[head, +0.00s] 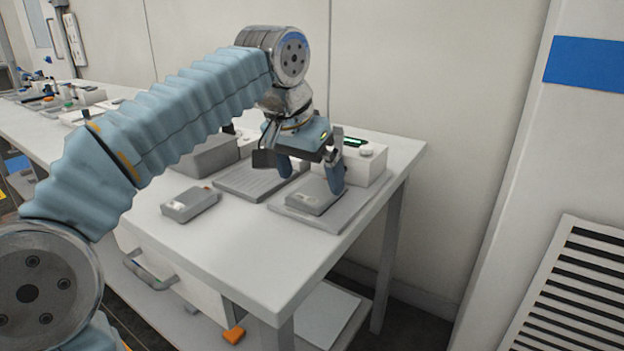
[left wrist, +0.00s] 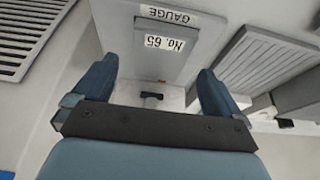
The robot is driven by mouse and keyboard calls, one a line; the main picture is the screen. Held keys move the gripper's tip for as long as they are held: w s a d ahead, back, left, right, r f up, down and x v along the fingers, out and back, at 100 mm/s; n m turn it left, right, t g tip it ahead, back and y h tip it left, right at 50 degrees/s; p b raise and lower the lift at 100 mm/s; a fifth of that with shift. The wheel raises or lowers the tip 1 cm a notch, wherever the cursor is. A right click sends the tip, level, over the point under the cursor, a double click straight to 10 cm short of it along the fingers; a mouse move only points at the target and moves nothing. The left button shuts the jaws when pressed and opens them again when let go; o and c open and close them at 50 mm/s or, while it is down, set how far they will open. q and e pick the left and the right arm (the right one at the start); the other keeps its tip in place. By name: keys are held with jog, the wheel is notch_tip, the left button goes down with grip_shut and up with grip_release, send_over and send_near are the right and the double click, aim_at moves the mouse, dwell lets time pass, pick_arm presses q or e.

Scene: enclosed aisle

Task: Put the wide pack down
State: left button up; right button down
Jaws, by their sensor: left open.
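A flat grey pack (head: 313,197), which I take to be the wide pack, lies on a grey plate (head: 345,217) near the right end of the white table. My left gripper (head: 311,180) is open above it, fingers pointing down. In the left wrist view the pack (left wrist: 160,65) shows between and beyond the two spread fingers, apart from them as far as I can see. White labels there read "No. 65" and "GAUGE", upside down. My right gripper is not in view.
A second grey pack (head: 190,204) lies on the table to the left. A ribbed grey tray (head: 252,181) and a white box with a green display (head: 357,160) stand nearby. The table's front right corner is bare. An orange block (head: 234,335) lies below.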

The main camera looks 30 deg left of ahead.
pick_arm(q)
jog(key=p+v, duration=0.2)
jog(key=v, duration=0.7)
